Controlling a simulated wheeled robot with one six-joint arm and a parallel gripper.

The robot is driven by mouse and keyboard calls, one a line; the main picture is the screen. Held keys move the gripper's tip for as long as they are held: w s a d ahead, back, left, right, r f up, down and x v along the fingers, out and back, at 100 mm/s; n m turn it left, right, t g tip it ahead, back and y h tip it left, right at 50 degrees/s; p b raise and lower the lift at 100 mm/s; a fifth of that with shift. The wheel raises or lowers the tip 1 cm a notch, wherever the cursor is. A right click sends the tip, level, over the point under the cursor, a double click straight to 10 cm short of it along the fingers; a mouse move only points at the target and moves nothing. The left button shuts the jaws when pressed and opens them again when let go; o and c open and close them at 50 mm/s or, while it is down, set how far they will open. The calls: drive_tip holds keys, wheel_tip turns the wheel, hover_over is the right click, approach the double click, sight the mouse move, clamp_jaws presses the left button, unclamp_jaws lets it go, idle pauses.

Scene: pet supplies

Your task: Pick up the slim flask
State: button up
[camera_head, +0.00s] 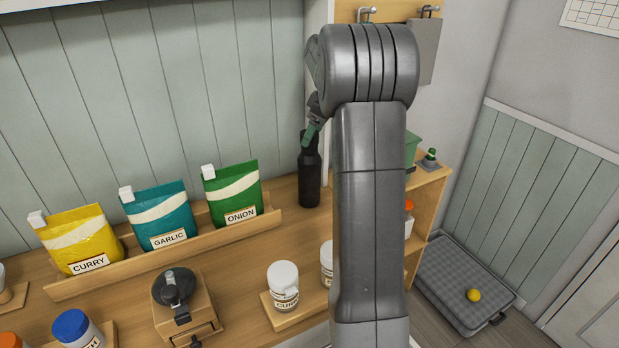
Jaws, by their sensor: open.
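The slim flask (309,177) is a tall dark bottle with a narrow neck. It stands upright at the back of the wooden counter, right of the green onion packet. My gripper (312,133) is at the flask's top, with a green fingertip in front of or beside its neck. My arm hides most of the gripper, and I cannot tell whether the fingers touch the flask. My gripper is open.
Curry (83,238), garlic (156,216) and onion (233,193) packets stand in a wooden rack on the left. A grinder (176,289) and a white jar (283,284) stand in front. A grey tray (453,285) with a yellow ball (473,295) lies lower right.

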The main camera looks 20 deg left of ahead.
sight(309, 161)
drive_tip(key=p+x, duration=0.1)
drive_tip(key=x, duration=0.4)
drive_tip(key=shift+a, duration=0.15)
drive_tip(key=shift+r, duration=0.1)
clamp_jaws()
